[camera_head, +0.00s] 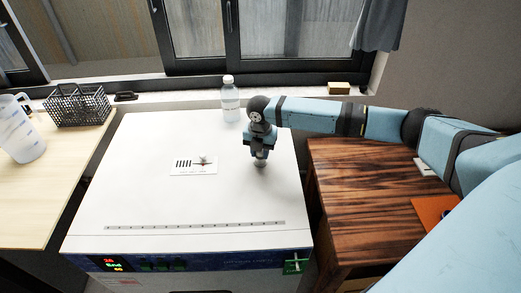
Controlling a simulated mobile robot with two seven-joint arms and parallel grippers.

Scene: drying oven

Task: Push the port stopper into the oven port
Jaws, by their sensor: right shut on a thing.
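The drying oven (130,205) has a broad white top and a lit front display. My right gripper (260,154) points down over the right half of the top, shut. A small pale grey piece, seemingly the port stopper (260,163), shows at its fingertips, low over or at the oven top. The fingers hide most of it. I cannot tell the oven port apart beneath it, nor whether the stopper touches it. My left gripper is not in view.
A slider plate with a small knob (203,159) lies on the oven top left of my gripper. A clear bottle (230,100) stands at the back edge. A wire basket (78,105) and a measuring jug (20,130) stand on the left table. A dark wooden table (345,215) is at right.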

